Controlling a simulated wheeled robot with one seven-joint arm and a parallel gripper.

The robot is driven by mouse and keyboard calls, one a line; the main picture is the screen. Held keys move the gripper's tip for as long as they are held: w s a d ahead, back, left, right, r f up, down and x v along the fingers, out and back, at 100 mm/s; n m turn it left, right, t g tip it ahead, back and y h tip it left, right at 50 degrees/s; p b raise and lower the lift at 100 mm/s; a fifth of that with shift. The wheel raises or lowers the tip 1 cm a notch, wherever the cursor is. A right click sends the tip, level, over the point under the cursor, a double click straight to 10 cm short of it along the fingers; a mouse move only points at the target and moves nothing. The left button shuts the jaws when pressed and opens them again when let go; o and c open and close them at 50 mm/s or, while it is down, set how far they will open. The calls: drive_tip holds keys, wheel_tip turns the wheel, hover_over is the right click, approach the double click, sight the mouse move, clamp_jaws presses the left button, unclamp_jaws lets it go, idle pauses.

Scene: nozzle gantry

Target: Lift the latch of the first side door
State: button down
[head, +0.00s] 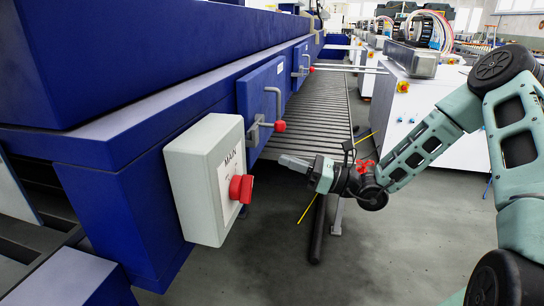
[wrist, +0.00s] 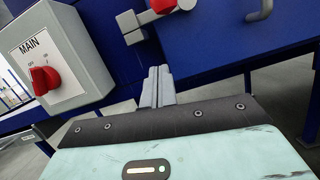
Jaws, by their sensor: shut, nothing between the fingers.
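The nearest side door (head: 258,104) is a blue panel on the machine's side, with a grey handle and a grey latch (head: 254,130) ending in a red knob (head: 280,126). The latch lies about level and the door looks closed. My gripper (head: 284,160) is below the latch in the head view and apart from it. In the wrist view my gripper (wrist: 158,75) has its grey fingers together and empty. The latch (wrist: 132,28) and red knob (wrist: 168,4) are beyond the fingertips at the top edge, the knob partly cut off.
A white MAIN switch box (head: 205,180) with a red rotary knob (head: 241,188) juts out left of my gripper. A second side door (head: 300,64) is farther along the machine. A grey slatted conveyor (head: 325,110) and white cabinets (head: 425,115) stand beyond. The floor in front is open.

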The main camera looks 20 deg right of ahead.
drive_tip(key=shift+v, duration=1.6)
